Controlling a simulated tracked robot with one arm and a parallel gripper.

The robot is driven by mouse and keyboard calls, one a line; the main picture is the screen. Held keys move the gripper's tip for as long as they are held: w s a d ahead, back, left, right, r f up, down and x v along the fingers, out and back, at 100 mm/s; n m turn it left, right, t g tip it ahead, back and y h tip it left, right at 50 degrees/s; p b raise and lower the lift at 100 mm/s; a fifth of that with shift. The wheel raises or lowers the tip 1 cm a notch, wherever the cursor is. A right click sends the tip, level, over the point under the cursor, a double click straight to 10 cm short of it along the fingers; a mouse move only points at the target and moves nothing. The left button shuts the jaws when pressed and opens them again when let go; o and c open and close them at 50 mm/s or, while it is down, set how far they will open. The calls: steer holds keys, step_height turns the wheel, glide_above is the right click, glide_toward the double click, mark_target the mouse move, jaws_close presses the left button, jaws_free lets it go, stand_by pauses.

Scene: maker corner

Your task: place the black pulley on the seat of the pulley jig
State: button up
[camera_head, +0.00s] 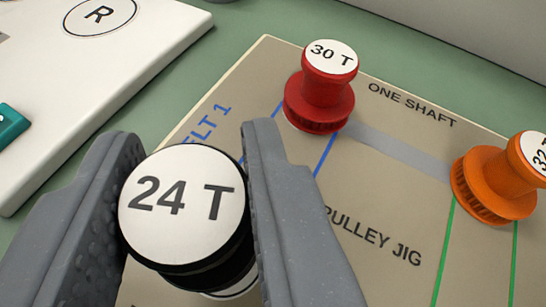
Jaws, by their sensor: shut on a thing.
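The black pulley (190,215) has a white top marked "24 T". My gripper (190,190) is shut on it, with one grey finger on each side. The pulley is at the lower left, over the pulley jig (400,190), a tan board marked "PULLEY JIG". Part of a white disc shows just under the pulley at its lower edge; the rest of it is hidden. I cannot tell whether the pulley touches it. A red pulley (322,90) marked "30 T" stands at the jig's back. An orange pulley (495,180) marked "32" stands at the right.
A white board (150,50) with an "R" label lies at the upper left, with a teal piece (10,130) at the left edge. Blue "BELT 1" lines run toward the red pulley, green lines near the orange one.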

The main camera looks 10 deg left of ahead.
mark_target(214, 289)
steer(key=shift+w+f+b, duration=0.1)
steer(key=shift+f+b, duration=0.65)
steer(key=shift+f, duration=1)
steer(key=shift+f, duration=0.1)
steer(key=o, duration=0.9)
steer(key=shift+o, duration=0.2)
steer(key=p+v, duration=0.2)
steer(key=v, duration=1)
steer(key=shift+d, duration=0.1)
